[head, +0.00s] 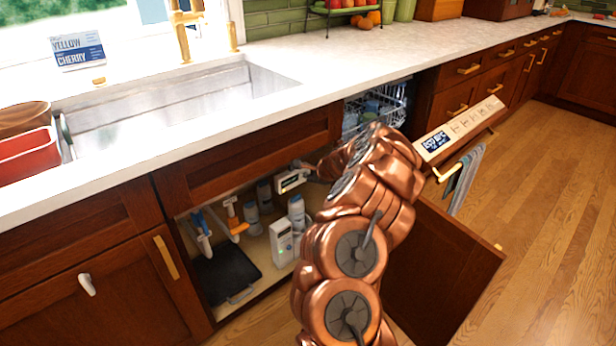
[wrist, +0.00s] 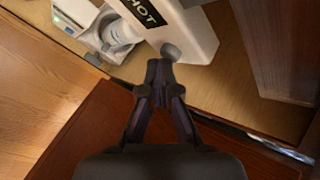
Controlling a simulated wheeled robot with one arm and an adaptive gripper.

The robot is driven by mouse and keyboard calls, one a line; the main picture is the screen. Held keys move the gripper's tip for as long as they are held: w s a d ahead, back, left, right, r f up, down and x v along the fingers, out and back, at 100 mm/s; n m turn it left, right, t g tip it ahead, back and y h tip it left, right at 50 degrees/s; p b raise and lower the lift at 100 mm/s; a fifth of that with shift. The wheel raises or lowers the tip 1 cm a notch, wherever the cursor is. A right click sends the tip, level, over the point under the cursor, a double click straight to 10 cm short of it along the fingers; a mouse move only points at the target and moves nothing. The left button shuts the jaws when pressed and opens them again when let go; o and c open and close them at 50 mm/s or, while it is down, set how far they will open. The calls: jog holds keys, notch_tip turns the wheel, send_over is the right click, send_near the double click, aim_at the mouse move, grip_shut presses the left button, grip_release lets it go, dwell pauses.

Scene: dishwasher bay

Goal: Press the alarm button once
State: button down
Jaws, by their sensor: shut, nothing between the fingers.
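A white device (head: 291,180) with a dark display is inside the open cabinet under the sink. In the wrist view this white device (wrist: 190,28) shows the word "HOT" and a round grey knob or button (wrist: 172,52) on its near edge. I cannot tell for sure whether that is the alarm button. My gripper (wrist: 158,70) is shut and empty, its tips right beside the grey round part; whether they touch it I cannot tell. In the head view my gripper (head: 304,167) is at the device's upper right, partly hidden by my arm.
A white box with a green light (head: 281,242) and several bottles (head: 251,213) stand in the cabinet. Brushes (head: 234,219) and a black board (head: 226,274) are at its left. The open cabinet door (head: 440,265) and open dishwasher door (head: 462,128) are to the right.

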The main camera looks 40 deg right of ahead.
jog(key=shift+s+a+r, duration=0.1)
jog(key=shift+s, duration=0.2)
jog(key=shift+s+p, duration=0.8)
jog(key=shift+s, duration=1.8)
jog(key=shift+a, duration=0.1)
